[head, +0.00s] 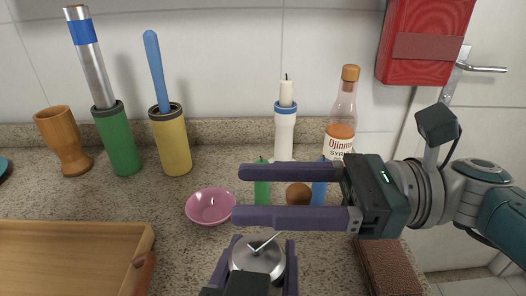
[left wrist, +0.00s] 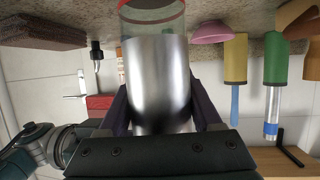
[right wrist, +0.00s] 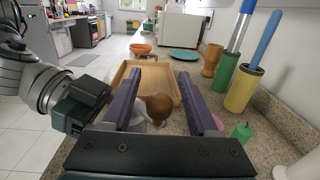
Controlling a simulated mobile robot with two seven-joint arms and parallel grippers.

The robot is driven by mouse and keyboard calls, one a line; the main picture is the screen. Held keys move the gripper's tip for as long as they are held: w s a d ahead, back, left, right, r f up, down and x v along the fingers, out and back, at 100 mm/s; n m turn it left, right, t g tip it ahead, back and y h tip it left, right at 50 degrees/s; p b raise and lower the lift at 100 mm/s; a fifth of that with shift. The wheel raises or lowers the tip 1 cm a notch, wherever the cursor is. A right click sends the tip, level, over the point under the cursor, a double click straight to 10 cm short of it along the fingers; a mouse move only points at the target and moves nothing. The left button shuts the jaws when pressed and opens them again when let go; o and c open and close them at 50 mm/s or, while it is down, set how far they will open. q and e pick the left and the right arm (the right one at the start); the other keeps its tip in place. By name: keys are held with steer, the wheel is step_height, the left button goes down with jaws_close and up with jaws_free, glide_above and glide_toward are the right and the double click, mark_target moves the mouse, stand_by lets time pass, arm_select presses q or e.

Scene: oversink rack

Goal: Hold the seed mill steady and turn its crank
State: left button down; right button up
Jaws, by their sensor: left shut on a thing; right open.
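The seed mill (head: 257,262) stands upright at the bottom middle of the head view, its silver top showing. In the left wrist view its shiny metal body (left wrist: 158,75) has a clear section at its foot. My left gripper (head: 262,241) is shut on the metal body, one finger on each side. A thin crank arm (head: 266,241) shows on the top. The round brown crank knob (head: 298,194) lies between the spread fingers of my right gripper (head: 238,194), with gaps on both sides. The knob also shows between those fingers in the right wrist view (right wrist: 160,106).
A pink bowl (head: 210,207) sits left of the right fingertips. A green candle (head: 262,190) and a blue one (head: 319,188) stand close behind the right fingers. A wooden tray (head: 146,240) lies at left. A syrup bottle (head: 341,128) stands by the wall.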

jaws_close()
stand_by(0.4)
